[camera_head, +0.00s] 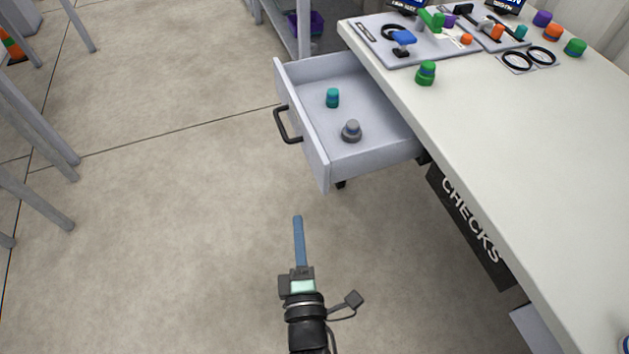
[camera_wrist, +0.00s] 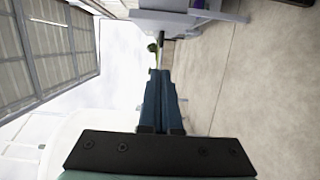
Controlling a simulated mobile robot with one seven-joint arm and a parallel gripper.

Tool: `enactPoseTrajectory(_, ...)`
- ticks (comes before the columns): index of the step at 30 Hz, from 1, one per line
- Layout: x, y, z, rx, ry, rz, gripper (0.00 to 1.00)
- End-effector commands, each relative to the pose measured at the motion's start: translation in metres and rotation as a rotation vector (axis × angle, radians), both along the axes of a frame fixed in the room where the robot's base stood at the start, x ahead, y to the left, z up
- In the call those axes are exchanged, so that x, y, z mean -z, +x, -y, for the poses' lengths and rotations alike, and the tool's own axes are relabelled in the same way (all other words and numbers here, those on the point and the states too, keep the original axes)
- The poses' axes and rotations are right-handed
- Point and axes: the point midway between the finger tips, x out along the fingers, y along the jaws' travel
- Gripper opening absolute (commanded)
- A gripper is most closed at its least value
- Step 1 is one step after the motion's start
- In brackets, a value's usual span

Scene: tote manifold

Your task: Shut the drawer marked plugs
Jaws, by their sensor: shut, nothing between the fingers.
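An open grey drawer (camera_head: 317,142) sticks out from the left side of the white workbench in the head view. Its black bar handle (camera_head: 284,126) is on the front panel, facing left. A teal plug (camera_head: 332,98) and a grey plug (camera_head: 351,131) stand inside. No "plugs" marking is readable on it. My gripper (camera_head: 298,219) is shut and empty, below the drawer's near corner in the picture and apart from it. In the wrist view my blue fingers (camera_wrist: 164,76) lie together with nothing between them; I cannot clearly make out the drawer there.
The workbench (camera_head: 520,170) fills the right side, with a dark "CHECKS" sign (camera_head: 467,226) on its side. A green plug (camera_head: 426,73) stands near its edge. A tray (camera_head: 415,45) with several parts lies at the back. The floor (camera_head: 160,210) left of the drawer is clear.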

Motion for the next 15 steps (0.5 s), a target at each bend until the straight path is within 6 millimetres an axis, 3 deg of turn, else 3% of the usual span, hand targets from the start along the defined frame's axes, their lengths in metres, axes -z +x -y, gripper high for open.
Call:
enactPoseTrajectory(12, 0.000, 0.082, -0.002, -0.001, 0.002, 0.004, 0.00)
enactPoseTrajectory(15, -0.005, 0.087, 0.008, 0.001, -0.003, -0.002, 0.00)
